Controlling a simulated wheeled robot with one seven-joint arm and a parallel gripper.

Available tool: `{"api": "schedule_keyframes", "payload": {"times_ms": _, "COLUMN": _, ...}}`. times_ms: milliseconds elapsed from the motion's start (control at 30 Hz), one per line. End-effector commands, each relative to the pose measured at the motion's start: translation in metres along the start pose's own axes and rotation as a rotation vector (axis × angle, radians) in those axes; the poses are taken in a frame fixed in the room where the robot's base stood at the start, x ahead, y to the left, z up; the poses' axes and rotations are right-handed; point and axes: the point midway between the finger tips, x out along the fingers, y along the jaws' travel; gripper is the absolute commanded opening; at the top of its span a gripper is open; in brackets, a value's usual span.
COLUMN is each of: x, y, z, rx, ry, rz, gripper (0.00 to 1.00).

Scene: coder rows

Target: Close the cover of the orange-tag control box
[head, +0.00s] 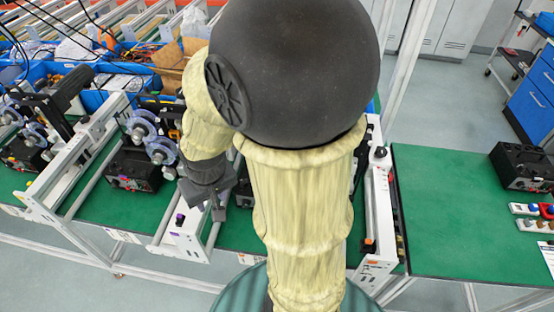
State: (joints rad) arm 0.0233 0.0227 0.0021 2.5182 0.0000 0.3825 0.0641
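A narrow white control box (376,205) with a small orange tag (369,247) at its front end stands on the green bench, right of my arm. My arm hides its left side, and I cannot make out the position of its cover. A similar white box (188,238) with a purple tag (180,219) stands left of my arm. My gripper (207,211) is dark grey and points down above and beside the purple-tag box, well left of the orange tag. Its fingers look apart, with nothing seen between them.
Green benchtop (450,225) is clear to the right, with a black device (522,166) and small switch boxes (531,217) at its far right. Black units (133,170) and white rails crowd the left. Blue bins (95,98) stand behind. A blue cabinet (535,105) is at far right.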

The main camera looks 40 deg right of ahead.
Motion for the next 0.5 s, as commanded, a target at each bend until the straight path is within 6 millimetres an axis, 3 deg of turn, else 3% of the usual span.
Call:
{"api": "schedule_keyframes", "payload": {"times_ms": 267, "x": 0.009, "y": 0.056, "z": -0.073, "rx": 0.596, "ry": -0.089, "rz": 0.051, "gripper": 0.38}}
{"api": "schedule_keyframes", "payload": {"times_ms": 500, "x": 0.018, "y": 0.136, "z": -0.127, "rx": 1.248, "ry": -0.175, "rz": 0.133, "gripper": 0.38}}
